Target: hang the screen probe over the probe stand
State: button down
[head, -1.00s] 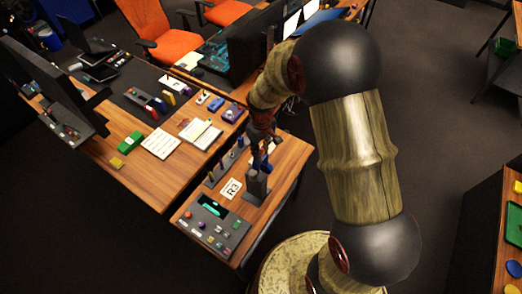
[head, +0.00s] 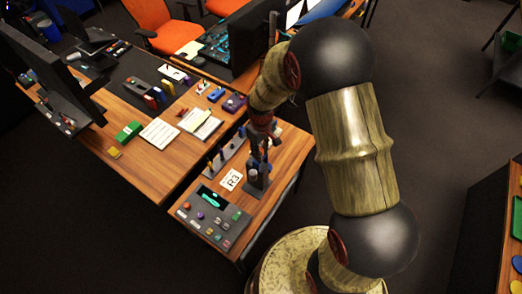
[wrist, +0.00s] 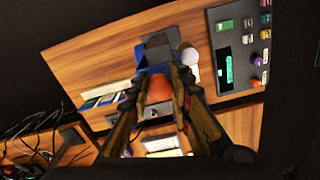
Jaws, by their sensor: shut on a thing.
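My gripper (head: 259,150) reaches down over the right-hand desk, just above and behind the dark grey probe stand (head: 257,187). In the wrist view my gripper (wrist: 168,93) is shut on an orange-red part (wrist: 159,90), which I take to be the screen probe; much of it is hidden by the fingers. A blue part (wrist: 142,76) shows just beyond the fingertips, beside a dark grey block (wrist: 158,48) that looks like the stand. I cannot tell whether the probe touches the stand.
A grey control panel (head: 208,222) with a green display and coloured knobs lies in front. A white R3 card (head: 231,180) and a rack (head: 226,158) with upright tools are left of the stand.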

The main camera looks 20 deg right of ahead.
jog(key=shift+f+b, duration=1.7)
jog(key=shift+f, duration=1.05)
jog(key=c, duration=1.5)
grip_release()
jog(key=shift+c, duration=0.2)
notch_tip(320, 180, up, 12)
